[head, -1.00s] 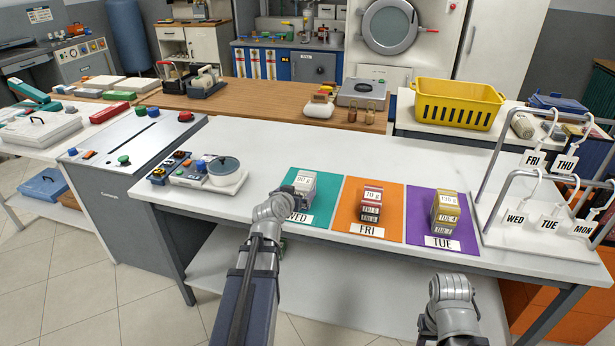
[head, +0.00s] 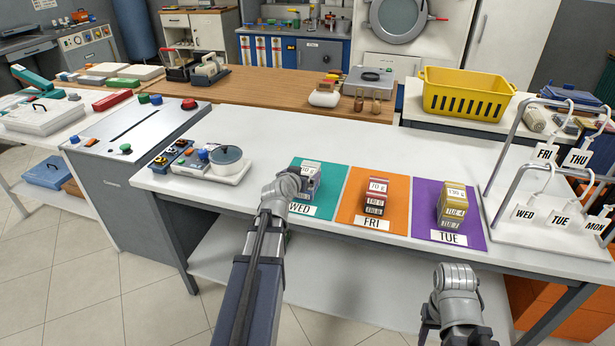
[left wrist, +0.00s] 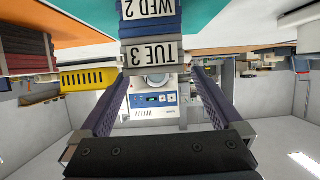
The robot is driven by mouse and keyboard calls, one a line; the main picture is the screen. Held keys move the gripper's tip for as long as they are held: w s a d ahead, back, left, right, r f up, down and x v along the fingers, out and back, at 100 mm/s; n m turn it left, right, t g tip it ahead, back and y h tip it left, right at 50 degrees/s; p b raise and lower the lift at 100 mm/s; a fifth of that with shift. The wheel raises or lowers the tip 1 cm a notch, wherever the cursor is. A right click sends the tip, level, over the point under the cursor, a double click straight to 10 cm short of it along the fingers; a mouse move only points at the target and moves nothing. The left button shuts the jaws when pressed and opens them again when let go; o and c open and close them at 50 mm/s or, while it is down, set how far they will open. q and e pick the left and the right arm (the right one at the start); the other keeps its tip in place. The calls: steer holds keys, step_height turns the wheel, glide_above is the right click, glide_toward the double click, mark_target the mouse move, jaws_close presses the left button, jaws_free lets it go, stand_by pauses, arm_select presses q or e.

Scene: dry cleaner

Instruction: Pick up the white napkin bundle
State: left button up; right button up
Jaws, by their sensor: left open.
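A pale stack of bundles (head: 311,179) stands on the teal mat (head: 322,207) marked WED; the white napkin bundle appears to be in it, partly hidden by my left wrist. In the left wrist view, seen upside down, the stack shows a TUE 3 label (left wrist: 152,53) and a WED 2 label beyond the fingertips. My left gripper (head: 291,184) is close beside the stack. In the left wrist view its fingers (left wrist: 155,80) are apart with nothing between them. My right gripper (head: 440,322) is low at the right, away from the mats; its jaws do not show clearly.
A red bundle stack (head: 376,196) stands on the orange FRI mat (head: 352,209), and a tan stack (head: 452,205) on the purple TUE mat (head: 475,228). A scale with a pot (head: 227,163) is left. A tag rack (head: 500,235) is right. The table's front edge is near.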

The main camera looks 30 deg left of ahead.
mark_target(307, 170)
arm_select(q)
steer(key=b+x, duration=0.1)
steer(key=x, duration=0.4)
steer(key=shift+d+b, duration=0.15)
steer(key=shift+b, duration=0.15)
steer(key=shift+r, duration=0.1)
steer(key=shift+s, duration=0.1)
steer(key=shift+c, duration=0.2)
steer(key=c, duration=1.3)
steer(key=shift+o, duration=0.2)
steer(key=shift+r, duration=0.1)
step_height(307, 170, up, 10)
steer(key=p, duration=1)
